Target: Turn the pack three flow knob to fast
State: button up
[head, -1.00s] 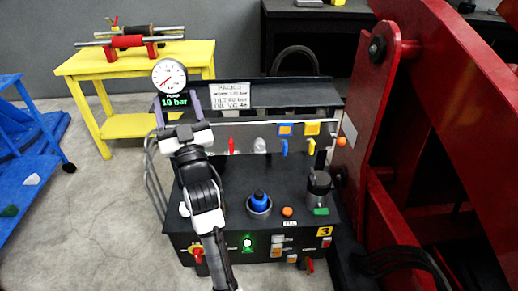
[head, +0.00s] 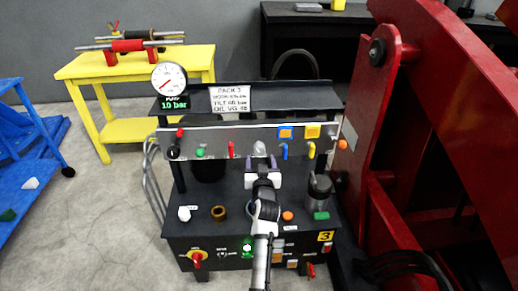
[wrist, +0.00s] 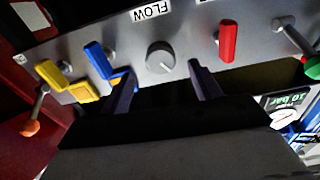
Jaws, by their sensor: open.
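The flow knob (wrist: 160,57) is a round grey knob with a pale pointer mark on the panel, beside an upside-down FLOW label (wrist: 151,12) in the wrist view. In the head view the knob (head: 259,147) shows on the front panel (head: 215,149) of pack three. My gripper (wrist: 162,77) is open and empty. Its two dark fingers stand on either side of the knob's line, with the knob just beyond the tips and apart from them. In the head view my gripper (head: 261,162) is just below the knob. The speed markings cannot be read.
A red lever (wrist: 228,41) and a blue lever (wrist: 98,59) flank the knob closely. A yellow lever (wrist: 52,74) is farther left. A gauge (head: 169,78) and a sign (head: 232,98) stand above. A red machine frame (head: 400,120) is on the right.

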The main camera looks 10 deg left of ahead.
aim_at(259, 152)
jog(key=x, duration=0.7)
jog(key=c, duration=1)
jog(key=shift+o, duration=0.2)
